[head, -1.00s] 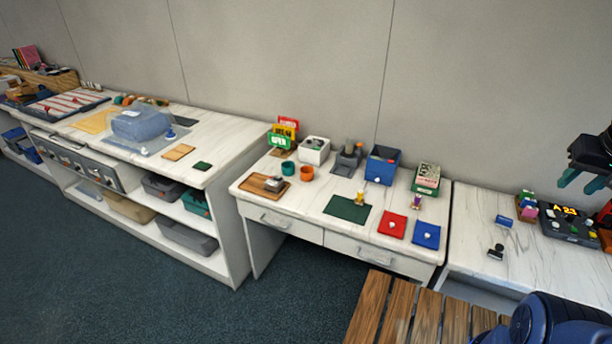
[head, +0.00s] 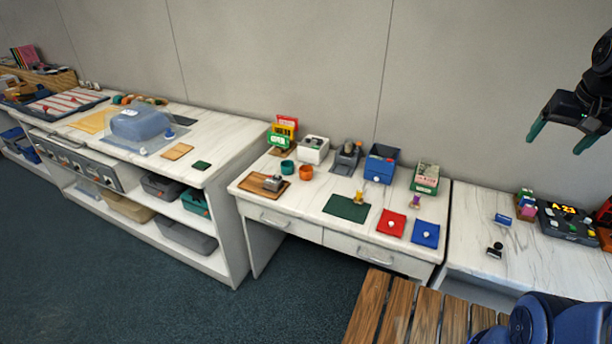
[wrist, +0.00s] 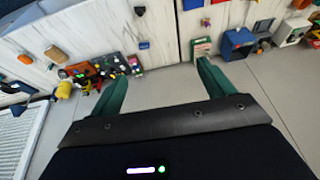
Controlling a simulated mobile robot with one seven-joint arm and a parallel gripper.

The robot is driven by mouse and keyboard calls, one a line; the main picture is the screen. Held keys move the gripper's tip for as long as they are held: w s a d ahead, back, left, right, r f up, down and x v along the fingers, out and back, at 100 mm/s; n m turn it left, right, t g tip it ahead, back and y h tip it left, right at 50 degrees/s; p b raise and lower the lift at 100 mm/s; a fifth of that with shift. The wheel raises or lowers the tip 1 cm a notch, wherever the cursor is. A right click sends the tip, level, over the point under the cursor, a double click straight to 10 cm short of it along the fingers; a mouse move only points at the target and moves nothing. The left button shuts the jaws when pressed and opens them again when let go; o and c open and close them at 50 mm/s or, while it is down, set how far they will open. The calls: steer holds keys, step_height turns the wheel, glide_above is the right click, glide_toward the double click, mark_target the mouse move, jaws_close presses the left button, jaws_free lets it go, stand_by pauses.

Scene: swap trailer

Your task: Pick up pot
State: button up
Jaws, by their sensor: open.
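A small grey metal pot (head: 273,183) sits on a wooden board (head: 254,188) at the left end of the white drawer table. It is small in the picture, and I cannot make out its handle. My gripper (head: 560,138) is open and empty at the upper right, in the air, far to the right of the pot. In the wrist view, my gripper (wrist: 162,72) has its two green fingers spread with nothing between them. I cannot make out the pot in the wrist view.
An orange cup (head: 306,172) and a teal cup (head: 287,167) stand beside the board. A white box (head: 313,150), a grey device (head: 347,156) and a blue bin (head: 381,164) line the back. A green mat (head: 346,209) lies to the right. A slatted wooden surface (head: 398,310) is in front.

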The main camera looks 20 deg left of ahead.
steer(key=w+a+g, duration=0.1)
steer(key=w+a, duration=1.4)
steer(key=w, duration=0.3)
steer(key=w+a+f+g, duration=0.1)
steer(key=w+a+f, duration=0.3)
steer(key=a, duration=0.5)
steer(key=w+a+f, duration=0.2)
steer(key=w+a, duration=0.4)
steer(key=a, duration=0.4)
glide_above(306, 171)
steer(key=s+d, duration=0.1)
steer(key=s, duration=0.3)
step_height(306, 171, down, 30)
steer(key=shift+g, duration=0.4)
steer(key=shift+w+d+f, duration=0.1)
steer(key=shift+w+f, duration=0.15)
steer(key=shift+f, duration=1.6)
steer(key=shift+w+a+f, duration=0.1)
steer(key=shift+w+f, duration=0.15)
steer(key=shift+f, duration=1.55)
steer(key=shift+w+d+f, duration=0.1)
steer(key=shift+w+f, duration=0.15)
steer(key=shift+f, duration=1.6)
steer(key=c, duration=1.1)
steer(key=shift+o, duration=0.2)
steer(key=shift+r, duration=0.15)
